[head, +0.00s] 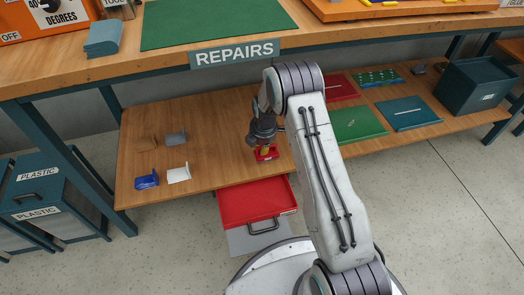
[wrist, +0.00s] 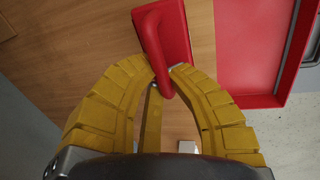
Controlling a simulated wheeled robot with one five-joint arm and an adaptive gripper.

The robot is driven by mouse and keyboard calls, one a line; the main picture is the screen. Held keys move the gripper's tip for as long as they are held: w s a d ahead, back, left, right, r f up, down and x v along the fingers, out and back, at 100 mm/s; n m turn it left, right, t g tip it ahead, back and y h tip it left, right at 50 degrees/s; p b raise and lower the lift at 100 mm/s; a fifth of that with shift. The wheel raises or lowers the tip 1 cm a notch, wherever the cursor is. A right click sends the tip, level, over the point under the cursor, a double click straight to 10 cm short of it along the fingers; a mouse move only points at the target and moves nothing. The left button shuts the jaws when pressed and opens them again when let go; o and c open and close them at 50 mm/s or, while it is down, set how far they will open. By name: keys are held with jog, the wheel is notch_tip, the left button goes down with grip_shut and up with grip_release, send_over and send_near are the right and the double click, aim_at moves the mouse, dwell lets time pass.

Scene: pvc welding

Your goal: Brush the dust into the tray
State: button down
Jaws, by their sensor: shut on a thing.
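My gripper (head: 264,147) has yellow fingers and points down over the front of the lower wooden shelf. In the wrist view its fingertips (wrist: 168,80) are shut on the handle of a red block-shaped tool (wrist: 163,30), likely the brush; I see no bristles. The tool (head: 267,154) is at the shelf's front edge; I cannot tell whether it touches the wood. The red tray (head: 245,203), with a dark handle on its front, is just below and in front of that edge. It also shows at the right of the wrist view (wrist: 250,45). I cannot make out dust.
Small brown (head: 147,143), grey (head: 175,138), blue (head: 147,180) and white (head: 178,174) pieces lie on the shelf's left. Coloured boards (head: 356,125) and a dark bin (head: 477,85) occupy its right. The workbench (head: 120,75) overhangs above. Plastic bins (head: 48,205) stand left.

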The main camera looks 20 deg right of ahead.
jog(key=shift+w+p+v, duration=0.25)
jog(key=shift+p+v, duration=0.5)
jog(key=shift+v, duration=0.45)
jog(key=shift+w+p+v, duration=0.25)
jog(key=shift+p+v, duration=0.5)
jog(key=shift+v, duration=0.5)
jog(key=shift+s+r, duration=0.1)
